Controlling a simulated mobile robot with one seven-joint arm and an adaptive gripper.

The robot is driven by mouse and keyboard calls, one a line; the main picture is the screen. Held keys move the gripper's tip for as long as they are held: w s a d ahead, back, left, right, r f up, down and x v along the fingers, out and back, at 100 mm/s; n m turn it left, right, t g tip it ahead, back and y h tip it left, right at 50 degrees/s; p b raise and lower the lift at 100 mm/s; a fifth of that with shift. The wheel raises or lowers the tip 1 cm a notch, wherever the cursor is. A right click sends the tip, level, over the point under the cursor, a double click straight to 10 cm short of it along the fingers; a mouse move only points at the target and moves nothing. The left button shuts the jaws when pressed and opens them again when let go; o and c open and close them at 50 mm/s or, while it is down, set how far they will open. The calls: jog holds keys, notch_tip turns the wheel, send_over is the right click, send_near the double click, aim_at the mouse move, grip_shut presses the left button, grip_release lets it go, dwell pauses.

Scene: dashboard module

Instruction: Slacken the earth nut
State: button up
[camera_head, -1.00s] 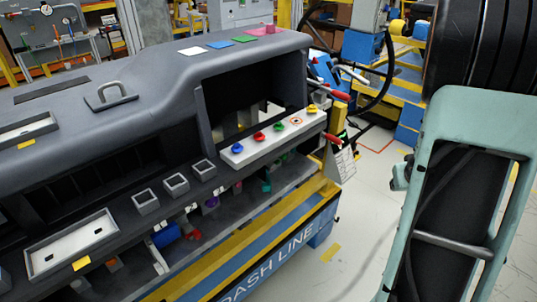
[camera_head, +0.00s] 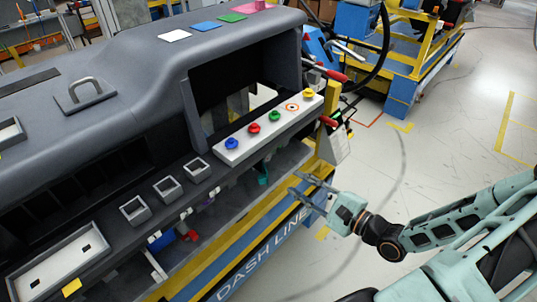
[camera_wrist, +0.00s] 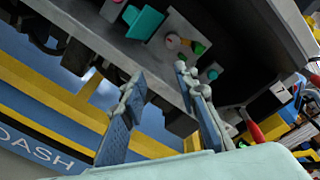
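My gripper (camera_head: 297,185) is open and empty at the right end of the workstation, in front of the lower shelf and below the white knob strip. In the wrist view its two fingers (camera_wrist: 160,90) stand apart and point up toward the shelf's underside, with nothing between them. Beyond the fingertips is a small round fitting with a red centre (camera_wrist: 171,41) and a yellow-green piece (camera_wrist: 193,46) beside it. I cannot tell for certain which part is the earth nut.
The dashboard module (camera_head: 120,60) carries a white strip (camera_head: 234,153) with blue, red, green and yellow knobs. A teal block (camera_wrist: 143,21) hangs near the fittings. Red-handled levers (camera_head: 338,75) and a steering wheel are close on the right.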

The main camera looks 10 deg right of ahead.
jog(key=shift+m+t, duration=0.5)
jog(key=x, duration=0.3)
jog(key=r+x, duration=0.1)
jog(key=x, duration=0.3)
jog(key=r+x, duration=0.1)
jog(key=x, duration=0.3)
jog(key=shift+a+r, duration=0.1)
jog(key=shift+r, duration=0.05)
jog(key=shift+c, duration=0.5)
grip_shut()
